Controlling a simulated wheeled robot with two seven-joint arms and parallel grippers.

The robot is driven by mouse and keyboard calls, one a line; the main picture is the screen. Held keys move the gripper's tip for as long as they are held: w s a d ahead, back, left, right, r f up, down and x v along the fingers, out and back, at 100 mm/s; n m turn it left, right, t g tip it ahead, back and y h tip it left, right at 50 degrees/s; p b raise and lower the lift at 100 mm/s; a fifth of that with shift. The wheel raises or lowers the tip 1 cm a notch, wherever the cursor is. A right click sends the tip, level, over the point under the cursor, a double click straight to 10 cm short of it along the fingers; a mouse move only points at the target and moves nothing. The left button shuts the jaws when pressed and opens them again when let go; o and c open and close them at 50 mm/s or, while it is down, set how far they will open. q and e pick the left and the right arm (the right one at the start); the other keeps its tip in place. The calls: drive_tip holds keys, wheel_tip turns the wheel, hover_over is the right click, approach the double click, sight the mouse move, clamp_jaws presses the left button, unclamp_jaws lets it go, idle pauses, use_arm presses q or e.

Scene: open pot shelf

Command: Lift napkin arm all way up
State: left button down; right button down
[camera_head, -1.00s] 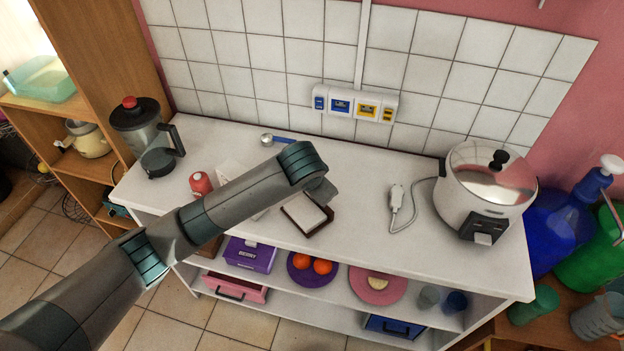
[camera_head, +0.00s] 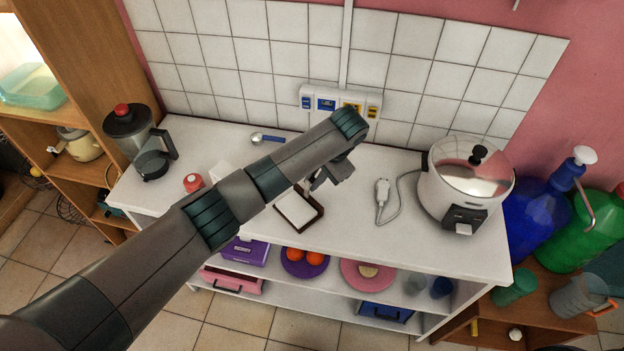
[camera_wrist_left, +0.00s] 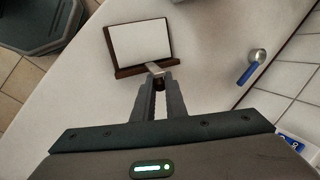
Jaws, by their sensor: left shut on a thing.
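The napkin holder is a dark brown tray with a stack of white napkins; it lies on the white counter (camera_head: 300,211) and shows at the top of the left wrist view (camera_wrist_left: 117,50). Its napkin arm (camera_wrist_left: 154,68) shows as a small pale piece at the holder's near edge, between my fingertips. My left gripper (camera_head: 318,182) is at the holder's upper right edge in the head view. In the left wrist view its fingers (camera_wrist_left: 158,82) are shut on the napkin arm. The arm's full length and tilt are hard to make out. My right gripper is not in view.
A blue-handled ladle (camera_head: 267,138) lies behind the holder. A red-capped bottle (camera_head: 193,183) and a blender (camera_head: 140,140) stand left. A white plug with cord (camera_head: 382,195) and a rice cooker (camera_head: 465,185) stand right. The tiled wall bounds the back.

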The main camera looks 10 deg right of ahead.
use_arm(q)
drive_tip(key=shift+f, duration=0.1)
idle(0.4)
drive_tip(key=c, duration=1.8)
unclamp_jaws()
drive_tip(key=shift+o, duration=0.2)
drive_tip(key=shift+d, duration=0.1)
drive_tip(key=shift+d+r, duration=0.15)
drive_tip(key=shift+r, duration=0.5)
drive_tip(key=p+v, duration=0.1)
drive_tip(key=v, duration=1.5)
drive_tip(key=shift+d, duration=0.1)
drive_tip(key=shift+s+f, duration=0.1)
